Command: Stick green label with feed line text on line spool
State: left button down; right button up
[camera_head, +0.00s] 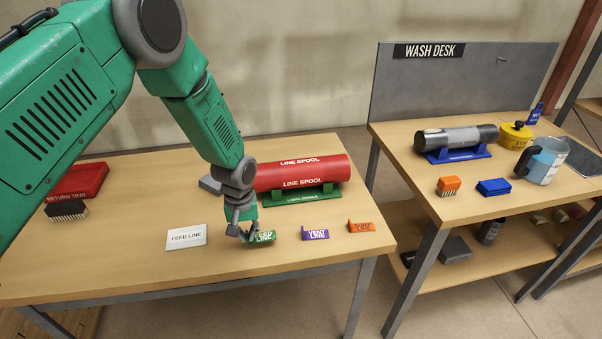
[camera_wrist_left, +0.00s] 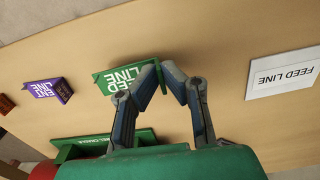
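The green label (camera_head: 265,237) with feed line text lies near the table's front edge, left of a purple label (camera_head: 315,234) and an orange label (camera_head: 361,227). In the left wrist view the green label (camera_wrist_left: 124,78) shows its white text. My left gripper (camera_head: 246,232) is down at its left end; in the wrist view the fingertips (camera_wrist_left: 161,68) nearly meet around the label's end, with green between them. The fingers hide part of it. The red line spool (camera_head: 302,172) lies on a green cradle (camera_head: 300,198) behind the labels. My right gripper is not in view.
A white FEED LINE card (camera_head: 187,237) lies left of the gripper. A red return tray (camera_head: 80,181) and a dark brush (camera_head: 67,210) are at the far left. The wash desk (camera_head: 400,150) to the right holds a grey cylinder, a yellow container, a jug and blocks.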

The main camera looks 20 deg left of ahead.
pick_arm(q)
jog(key=shift+a+r, duration=0.25)
jog(key=shift+d+r, duration=0.15)
jog(key=shift+d, duration=0.2)
jog(key=r+p, duration=0.3)
jog(key=shift+s+a, duration=0.1)
jog(key=shift+a, duration=0.15)
jog(key=shift+r+p, duration=0.65)
jog(key=shift+r, duration=0.25)
jog(key=shift+d, duration=0.15)
